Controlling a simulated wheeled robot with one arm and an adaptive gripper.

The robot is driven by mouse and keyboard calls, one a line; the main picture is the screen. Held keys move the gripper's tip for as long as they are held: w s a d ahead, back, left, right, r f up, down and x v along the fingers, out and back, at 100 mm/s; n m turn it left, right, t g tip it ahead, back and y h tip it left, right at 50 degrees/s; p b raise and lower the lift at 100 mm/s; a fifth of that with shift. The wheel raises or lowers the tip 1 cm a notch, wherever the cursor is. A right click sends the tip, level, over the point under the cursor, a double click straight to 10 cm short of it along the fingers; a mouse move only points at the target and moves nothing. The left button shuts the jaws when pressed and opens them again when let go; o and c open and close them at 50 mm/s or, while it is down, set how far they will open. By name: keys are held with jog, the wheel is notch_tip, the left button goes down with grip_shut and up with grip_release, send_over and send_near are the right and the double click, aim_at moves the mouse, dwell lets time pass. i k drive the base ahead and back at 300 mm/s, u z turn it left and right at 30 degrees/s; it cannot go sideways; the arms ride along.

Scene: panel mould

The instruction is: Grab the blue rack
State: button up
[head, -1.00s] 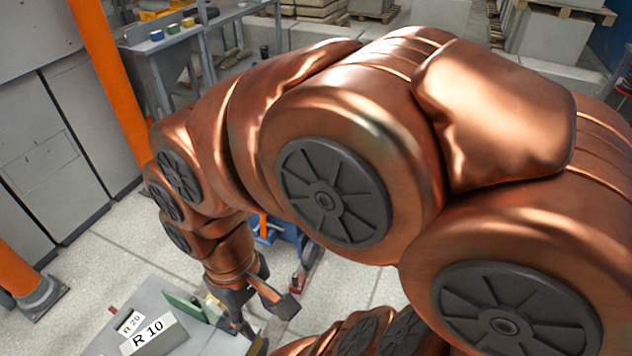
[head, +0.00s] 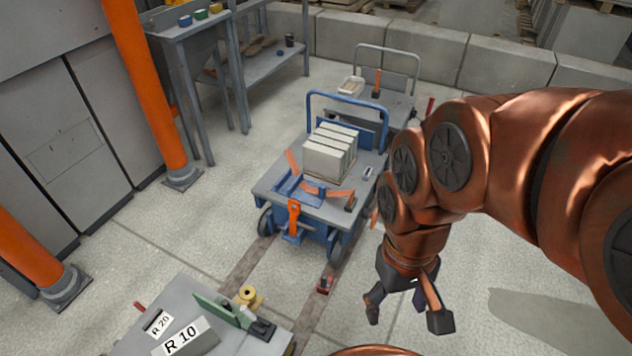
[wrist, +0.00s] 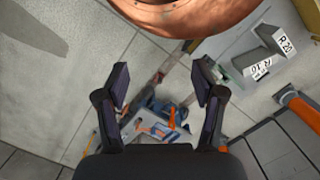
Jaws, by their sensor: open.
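A blue cart (head: 318,208) with a blue push handle and grey top stands on the floor in the middle of the head view. A low blue frame (head: 291,187), which looks like the blue rack, lies at the cart's front left. It is small and partly crossed by orange-handled tools, so its shape is unclear. My gripper (head: 407,312) hangs open and empty to the right of the cart and apart from it. In the wrist view my gripper's fingers (wrist: 162,88) are spread, with the cart (wrist: 152,122) visible far beyond them, partly covered by my gripper.
Grey blocks (head: 330,152) stand on the cart behind the blue frame. A second cart (head: 395,105) is behind it. A grey table (head: 235,340) with R 10 and R 20 labels is at the front. An orange post (head: 145,85) stands left. Floor left of the cart is clear.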

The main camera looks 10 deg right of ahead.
aim_at(287, 184)
jog(key=z, duration=0.05)
jog(key=k, duration=0.5)
jog(key=z, duration=0.45)
jog(key=i, duration=1.85)
jog(key=u, duration=2.4)
